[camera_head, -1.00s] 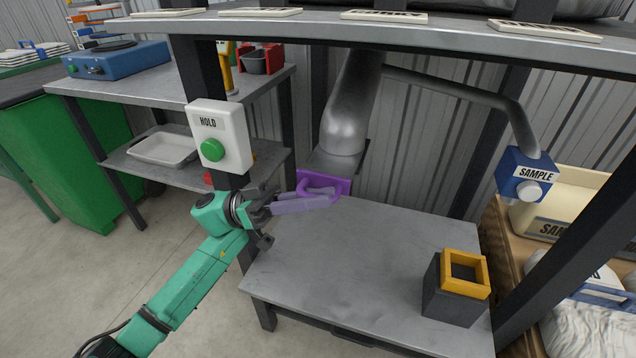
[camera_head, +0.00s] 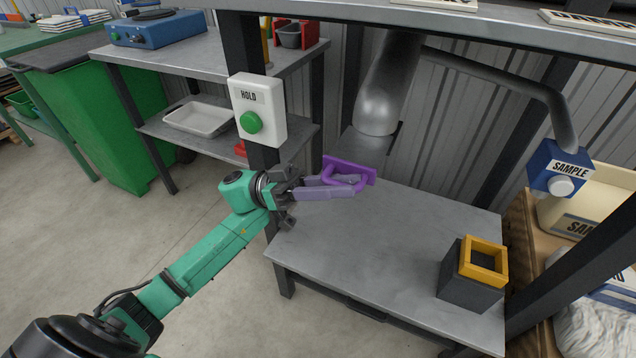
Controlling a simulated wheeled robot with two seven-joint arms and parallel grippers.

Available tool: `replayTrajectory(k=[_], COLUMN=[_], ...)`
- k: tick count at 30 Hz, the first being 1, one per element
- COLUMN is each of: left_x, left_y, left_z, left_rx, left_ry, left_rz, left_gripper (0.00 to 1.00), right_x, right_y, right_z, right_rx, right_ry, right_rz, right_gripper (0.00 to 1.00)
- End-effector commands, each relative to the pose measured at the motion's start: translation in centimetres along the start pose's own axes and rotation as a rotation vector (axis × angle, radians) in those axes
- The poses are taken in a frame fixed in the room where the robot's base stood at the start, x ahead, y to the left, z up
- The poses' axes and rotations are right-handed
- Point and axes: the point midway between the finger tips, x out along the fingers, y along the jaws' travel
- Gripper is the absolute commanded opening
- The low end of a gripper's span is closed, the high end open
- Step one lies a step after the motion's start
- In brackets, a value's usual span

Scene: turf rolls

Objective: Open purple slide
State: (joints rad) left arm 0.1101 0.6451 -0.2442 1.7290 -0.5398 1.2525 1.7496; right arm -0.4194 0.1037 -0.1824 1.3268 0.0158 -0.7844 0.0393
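The purple slide (camera_head: 366,175) shows its front plate and looped handle below the grey metal chute (camera_head: 379,105), above the metal table. The plate looks tilted and stands a little in front of the chute's bottom flange. My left gripper (camera_head: 352,188) reaches in from the left, with its pale purple fingers at the handle. They look shut on the handle bar, one finger above the other. The fingers partly cover the handle, and the slide's part behind the plate is hidden. My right gripper is not in view.
A white HOLD box with a green button (camera_head: 251,122) is on the post just above my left wrist. The metal table (camera_head: 370,245) is mostly bare. A dark box with a yellow rim (camera_head: 482,258) stands at its right. A blue SAMPLE box (camera_head: 560,167) hangs at right.

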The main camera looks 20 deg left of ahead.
Motion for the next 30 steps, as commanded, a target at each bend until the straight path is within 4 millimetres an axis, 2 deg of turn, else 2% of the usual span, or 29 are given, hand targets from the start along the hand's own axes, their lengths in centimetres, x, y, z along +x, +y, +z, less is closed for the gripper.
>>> replayTrajectory(k=[4,8,22,25,30], left_x=[-0.7,-2.6,-13.3,-14.4,-14.6], left_y=[0.0,-0.1,-0.1,-0.1,0.0], left_z=[0.1,0.1,0.2,0.1,0.0], left_rx=[-0.001,-0.001,0.000,0.000,0.000], left_ry=[-0.002,-0.003,-0.002,-0.001,0.000], left_rz=[-0.001,-0.003,-0.003,-0.003,0.000], left_gripper=[0.30,0.30,0.30,0.30,0.30], right_x=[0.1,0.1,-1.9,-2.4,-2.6], right_y=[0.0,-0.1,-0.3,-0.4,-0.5], right_z=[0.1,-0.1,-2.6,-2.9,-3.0], right_rx=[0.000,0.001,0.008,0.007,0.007], right_ry=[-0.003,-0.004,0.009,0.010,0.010], right_rz=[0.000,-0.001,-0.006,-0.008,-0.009], right_gripper=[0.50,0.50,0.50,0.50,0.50])
